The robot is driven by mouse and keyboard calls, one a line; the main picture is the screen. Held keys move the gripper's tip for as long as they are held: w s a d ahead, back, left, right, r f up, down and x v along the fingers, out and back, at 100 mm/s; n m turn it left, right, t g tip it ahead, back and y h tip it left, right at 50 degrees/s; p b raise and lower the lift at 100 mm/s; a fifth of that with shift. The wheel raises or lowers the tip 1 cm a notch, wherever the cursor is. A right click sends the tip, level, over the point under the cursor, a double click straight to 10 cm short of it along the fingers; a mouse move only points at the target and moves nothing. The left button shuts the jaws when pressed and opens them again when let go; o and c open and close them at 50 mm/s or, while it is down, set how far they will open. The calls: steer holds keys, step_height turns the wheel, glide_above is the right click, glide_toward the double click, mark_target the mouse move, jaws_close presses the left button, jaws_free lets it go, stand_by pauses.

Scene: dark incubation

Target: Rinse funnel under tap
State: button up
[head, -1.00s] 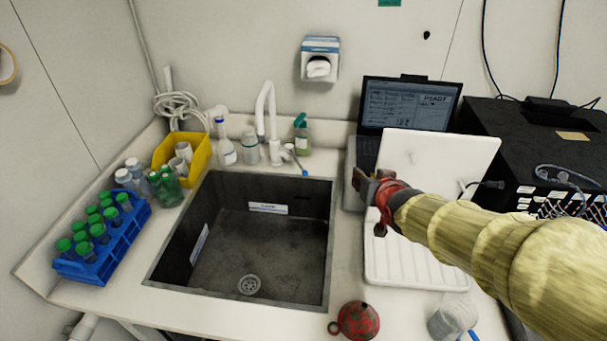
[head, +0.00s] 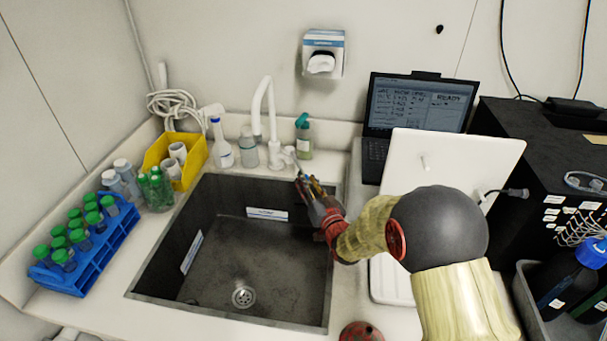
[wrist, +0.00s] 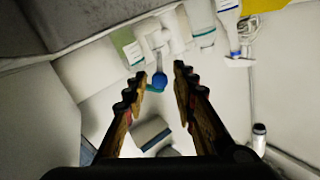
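The white gooseneck tap (head: 258,108) stands behind the dark sink (head: 205,225), its lever reaching right and forward. In the wrist view the lever's blue end (wrist: 159,81) shows between my fingertips; contact cannot be told. My gripper (head: 306,188) is over the sink's back right corner, below and right of the tap. In the wrist view its fingers (wrist: 157,84) are apart with nothing held. I cannot pick out a funnel for certain. A red rounded thing (head: 360,332) at the counter's front edge is cut off by the frame. No water stream is visible.
A green-topped spray bottle (head: 304,138) stands close right of the tap, and a wash bottle (head: 221,145) to its left. A blue tube rack (head: 95,250) and yellow bin (head: 188,168) line the left. A white upright board (head: 450,165) and laptop (head: 418,105) are right.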

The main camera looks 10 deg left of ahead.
mark_target(297, 163)
steer(key=b+x, duration=0.1)
steer(key=x, duration=0.4)
steer(key=c, duration=0.3)
jaws_close()
stand_by(0.6)
